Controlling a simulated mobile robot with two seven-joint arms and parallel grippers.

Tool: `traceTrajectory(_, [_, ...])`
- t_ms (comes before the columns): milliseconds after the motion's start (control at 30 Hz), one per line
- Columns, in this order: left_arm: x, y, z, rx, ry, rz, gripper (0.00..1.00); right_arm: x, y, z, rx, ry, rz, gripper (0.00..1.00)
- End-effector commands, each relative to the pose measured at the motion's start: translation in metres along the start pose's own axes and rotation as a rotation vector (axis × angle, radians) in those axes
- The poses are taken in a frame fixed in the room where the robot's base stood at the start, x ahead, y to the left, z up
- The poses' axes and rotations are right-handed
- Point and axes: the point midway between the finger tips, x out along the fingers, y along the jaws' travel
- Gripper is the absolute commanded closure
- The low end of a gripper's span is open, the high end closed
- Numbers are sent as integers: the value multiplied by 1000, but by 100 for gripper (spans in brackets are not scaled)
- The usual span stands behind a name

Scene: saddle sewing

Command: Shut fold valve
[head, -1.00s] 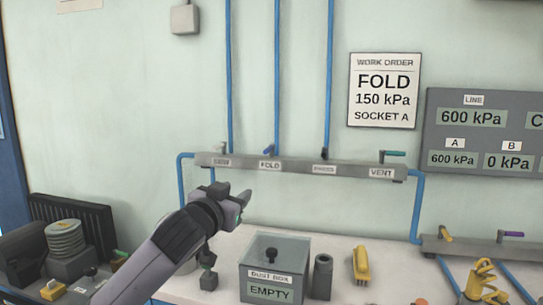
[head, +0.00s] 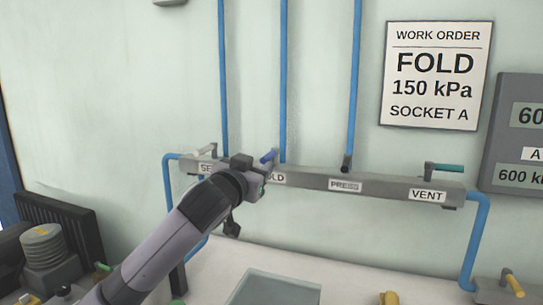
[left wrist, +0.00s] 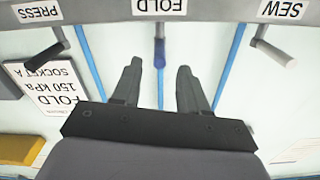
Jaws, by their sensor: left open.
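The fold valve's blue handle (head: 267,156) sits on the grey manifold bar (head: 395,190), above the partly covered FOLD label (head: 277,178). In the left wrist view, which is upside down, the blue handle (left wrist: 159,52) lies in line with a blue pipe, under the FOLD label (left wrist: 160,6). My left gripper (head: 262,176) is at the bar, close to the handle. Its two fingers are apart and empty in the left wrist view (left wrist: 159,66), with the handle centred between and just beyond their tips. Contact cannot be told. My right gripper is not in view.
The press valve handle (left wrist: 47,52) and sew valve handle (left wrist: 271,52) flank the fold valve. The teal vent handle (head: 447,167) is at the right end. A work order sign (head: 437,75) reads FOLD, 150 kPa, socket A. A dark radiator (head: 60,225) stands at left.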

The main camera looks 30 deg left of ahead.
Motion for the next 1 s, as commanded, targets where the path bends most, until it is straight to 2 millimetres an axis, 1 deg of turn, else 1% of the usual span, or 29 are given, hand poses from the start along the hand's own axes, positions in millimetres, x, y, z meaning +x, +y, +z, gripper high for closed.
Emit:
traceTrajectory(167, [16,0,-2,-2,-1,-1,57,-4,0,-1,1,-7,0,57])
traceTrajectory(300, [35,-1,-2,-2,-1,-2,57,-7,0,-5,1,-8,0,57])
traceTrajectory(500, [56,0,-1,-2,-2,-1,57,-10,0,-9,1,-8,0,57])
traceTrajectory(700, [67,0,0,-1,-1,0,57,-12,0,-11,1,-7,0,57])
traceTrajectory(1000, [69,0,0,0,0,0,57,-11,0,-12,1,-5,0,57])
